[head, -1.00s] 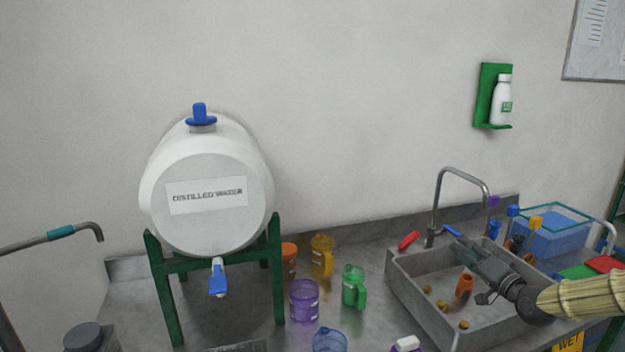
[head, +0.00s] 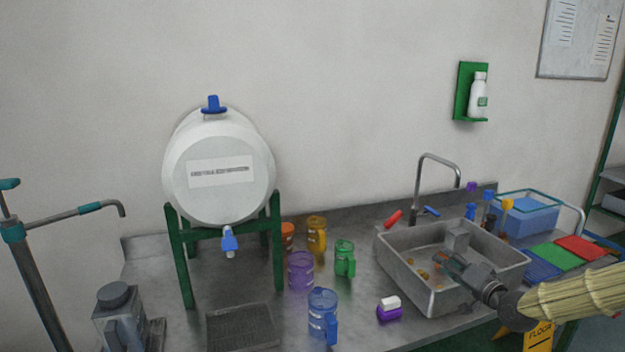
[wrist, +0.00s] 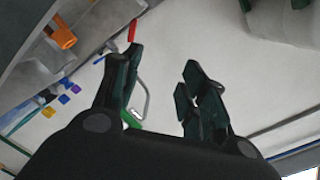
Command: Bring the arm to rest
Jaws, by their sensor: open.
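My gripper (head: 452,264) is over the sink basin in the head view, at the end of my arm, which comes in from the lower right. In the wrist view my gripper (wrist: 158,90) shows two dark fingers spread apart with nothing between them. The grey sink (head: 408,286) holds several small brownish items (head: 424,274) on its floor. In the wrist view an orange item (wrist: 62,36) lies to the left of the fingers. The red tap handle (wrist: 132,30) shows just beyond the left finger.
A white distilled water barrel (head: 215,165) stands on a green frame at left. Purple (head: 301,272), green (head: 344,258), yellow (head: 316,235) and blue (head: 322,312) jugs stand on the counter. A curved tap (head: 438,160) rises behind the sink. A blue bin (head: 530,218) is at right.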

